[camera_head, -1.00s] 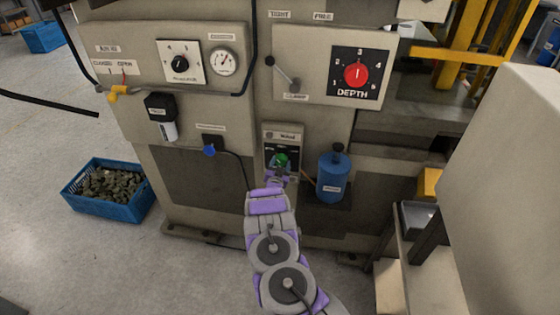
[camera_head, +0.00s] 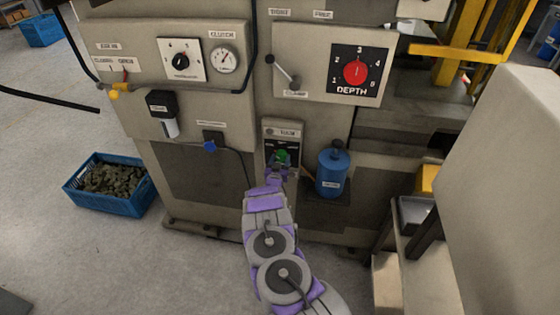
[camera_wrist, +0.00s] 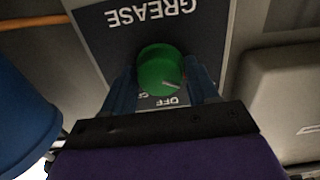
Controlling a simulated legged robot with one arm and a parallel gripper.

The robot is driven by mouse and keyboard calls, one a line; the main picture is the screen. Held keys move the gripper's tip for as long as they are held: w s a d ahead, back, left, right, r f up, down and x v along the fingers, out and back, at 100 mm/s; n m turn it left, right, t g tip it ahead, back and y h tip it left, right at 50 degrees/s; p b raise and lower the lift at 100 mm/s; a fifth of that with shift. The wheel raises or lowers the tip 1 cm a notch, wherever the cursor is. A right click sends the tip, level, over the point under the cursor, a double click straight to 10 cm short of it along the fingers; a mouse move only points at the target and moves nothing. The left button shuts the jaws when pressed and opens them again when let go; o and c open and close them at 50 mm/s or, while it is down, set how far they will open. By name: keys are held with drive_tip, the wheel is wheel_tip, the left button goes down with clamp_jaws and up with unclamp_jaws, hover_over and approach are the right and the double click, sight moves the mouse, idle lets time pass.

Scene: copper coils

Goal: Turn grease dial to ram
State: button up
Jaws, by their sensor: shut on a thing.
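The grease dial is a green round knob (camera_wrist: 160,70) on a dark panel (camera_wrist: 122,18) lettered GREASE, which appears upside down in the wrist view. "OFF" is printed beside the knob on the gripper's side. A pale pointer line on the knob points down and right in that view, near OFF. My gripper (camera_wrist: 163,88) is shut on the knob, one finger on each side. In the head view the green knob (camera_head: 282,156) shows just beyond my gripper (camera_head: 279,165), low on the machine's front. Any "ram" mark is hidden or too small to read.
A blue bottle (camera_head: 332,173) stands close to the right of the dial. A red DEPTH dial (camera_head: 355,72) and a lever (camera_head: 284,72) are above. A blue crate (camera_head: 112,186) sits on the floor at left. The floor in front is clear.

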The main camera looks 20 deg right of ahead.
drive_tip(key=shift+f, duration=0.15)
drive_tip(key=o, duration=0.9)
drive_tip(key=shift+w, duration=0.1)
drive_tip(key=shift+o, duration=0.8)
drive_tip(key=p+v, duration=0.2)
drive_tip(key=v, duration=1.5)
drive_tip(key=shift+a, duration=0.2)
